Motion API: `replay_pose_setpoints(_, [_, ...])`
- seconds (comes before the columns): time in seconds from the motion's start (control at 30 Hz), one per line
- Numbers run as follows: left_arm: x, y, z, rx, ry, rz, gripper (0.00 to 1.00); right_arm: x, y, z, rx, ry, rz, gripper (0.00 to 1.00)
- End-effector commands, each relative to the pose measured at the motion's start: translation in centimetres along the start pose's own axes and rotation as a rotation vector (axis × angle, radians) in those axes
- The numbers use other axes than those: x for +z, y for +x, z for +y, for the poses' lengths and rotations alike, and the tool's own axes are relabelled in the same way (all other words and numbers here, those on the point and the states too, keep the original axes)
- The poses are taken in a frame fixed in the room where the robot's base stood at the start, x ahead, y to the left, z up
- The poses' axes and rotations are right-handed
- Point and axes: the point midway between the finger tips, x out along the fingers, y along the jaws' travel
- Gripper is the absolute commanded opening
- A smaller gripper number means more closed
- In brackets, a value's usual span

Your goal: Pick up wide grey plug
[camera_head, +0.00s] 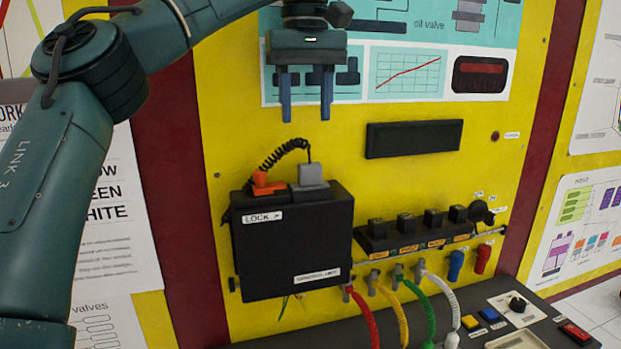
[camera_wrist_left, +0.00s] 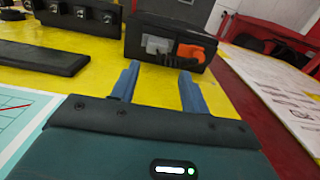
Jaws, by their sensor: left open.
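The wide grey plug (camera_head: 312,176) sits on top of the black box (camera_head: 297,245), beside an orange plug (camera_head: 266,184). A coiled black cord runs up from the orange plug to the grey one. My left gripper (camera_head: 306,115) points down above the grey plug, apart from it, open and empty. In the left wrist view the grey plug (camera_wrist_left: 157,45) lies beyond the blue fingers (camera_wrist_left: 158,80), left of the orange plug (camera_wrist_left: 189,54). My right gripper is in neither view.
The yellow panel (camera_head: 230,130) stands behind, with a black display bar (camera_head: 414,139) to the right. A row of black knobs (camera_head: 421,228) and coloured hoses (camera_head: 416,303) lie right of the box. A dark console (camera_head: 480,325) juts out below.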

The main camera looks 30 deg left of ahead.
Motion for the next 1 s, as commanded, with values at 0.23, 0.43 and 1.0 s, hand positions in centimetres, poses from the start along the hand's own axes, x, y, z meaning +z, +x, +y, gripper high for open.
replay_pose_setpoints(0.23, [0.0, 3.7, 0.0, -0.004, 0.002, -0.004, 0.45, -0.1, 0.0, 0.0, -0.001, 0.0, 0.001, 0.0])
replay_pose_setpoints(0.43, [0.0, 4.8, 0.0, -0.001, -0.001, 0.0, 0.45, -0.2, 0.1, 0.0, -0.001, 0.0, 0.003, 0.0])
replay_pose_setpoints(1.0, [0.2, 9.8, 0.3, 0.0, -0.001, 0.002, 0.45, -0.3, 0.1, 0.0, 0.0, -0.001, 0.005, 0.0])
